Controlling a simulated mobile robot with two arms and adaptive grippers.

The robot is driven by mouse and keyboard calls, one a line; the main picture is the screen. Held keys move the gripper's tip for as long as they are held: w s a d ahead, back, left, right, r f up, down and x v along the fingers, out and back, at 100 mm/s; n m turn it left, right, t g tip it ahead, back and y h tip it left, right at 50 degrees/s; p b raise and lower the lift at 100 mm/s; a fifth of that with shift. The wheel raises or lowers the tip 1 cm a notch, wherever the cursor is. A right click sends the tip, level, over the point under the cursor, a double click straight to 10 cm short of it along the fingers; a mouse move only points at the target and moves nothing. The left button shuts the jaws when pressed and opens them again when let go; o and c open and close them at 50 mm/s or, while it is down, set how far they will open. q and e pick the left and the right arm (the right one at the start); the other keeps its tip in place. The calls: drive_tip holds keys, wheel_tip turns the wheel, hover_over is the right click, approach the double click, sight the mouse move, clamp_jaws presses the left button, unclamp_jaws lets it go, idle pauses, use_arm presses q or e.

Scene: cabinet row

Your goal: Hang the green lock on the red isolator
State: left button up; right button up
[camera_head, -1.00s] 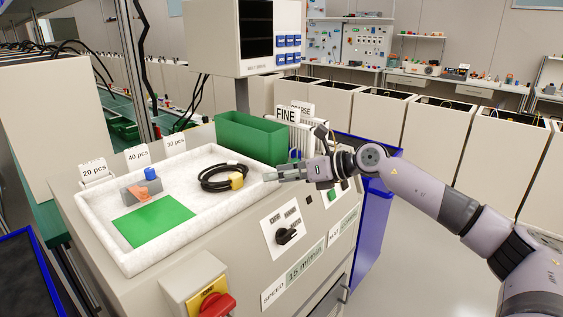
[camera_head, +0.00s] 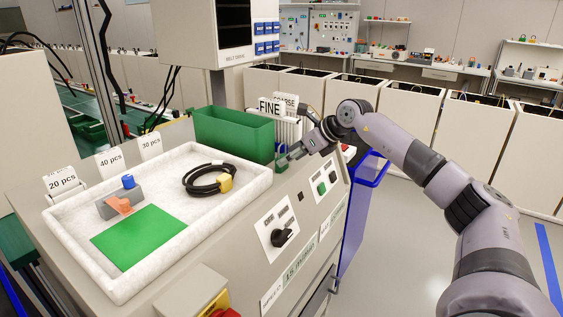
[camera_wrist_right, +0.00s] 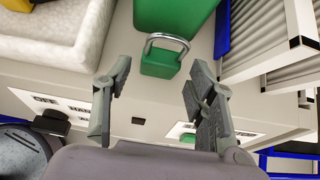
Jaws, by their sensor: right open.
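The green lock (camera_wrist_right: 162,62), with its grey shackle, sits on the console beside the green bin in the right wrist view. A small part of the green lock (camera_head: 281,164) shows at my right gripper in the head view. My right gripper (camera_head: 286,160) is open. In the wrist view its fingers (camera_wrist_right: 158,78) are spread on either side of the lock's near side, with nothing between them. The red isolator (camera_head: 229,313), on a yellow plate, is cut off at the bottom of the head view. My left gripper is not in view.
A white tray (camera_head: 66,222) holds a black cable with a yellow plug (camera_head: 225,183), a green sheet (camera_head: 138,236) and a grey block (camera_head: 121,201). The green bin (camera_head: 235,135) stands behind the tray. A rotary switch (camera_head: 283,237) and buttons are on the sloped front.

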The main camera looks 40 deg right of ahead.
drive_tip(key=shift+x, duration=0.8)
drive_tip(key=shift+w+f+p, duration=0.25)
drive_tip(key=shift+w+p, duration=0.05)
drive_tip(key=shift+c, duration=0.2)
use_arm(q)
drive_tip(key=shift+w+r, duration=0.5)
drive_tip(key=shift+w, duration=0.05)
use_arm(e)
drive_tip(key=shift+a, duration=0.1)
drive_tip(key=shift+c, duration=0.4)
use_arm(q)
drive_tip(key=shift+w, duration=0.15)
use_arm(e)
drive_tip(key=c, duration=0.7)
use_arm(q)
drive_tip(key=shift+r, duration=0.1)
use_arm(e)
drive_tip(key=shift+c, duration=0.2)
use_arm(q)
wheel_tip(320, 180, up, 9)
drive_tip(key=p, duration=0.8)
drive_tip(key=shift+p, duration=0.4)
use_arm(e)
wheel_tip(320, 180, up, 10)
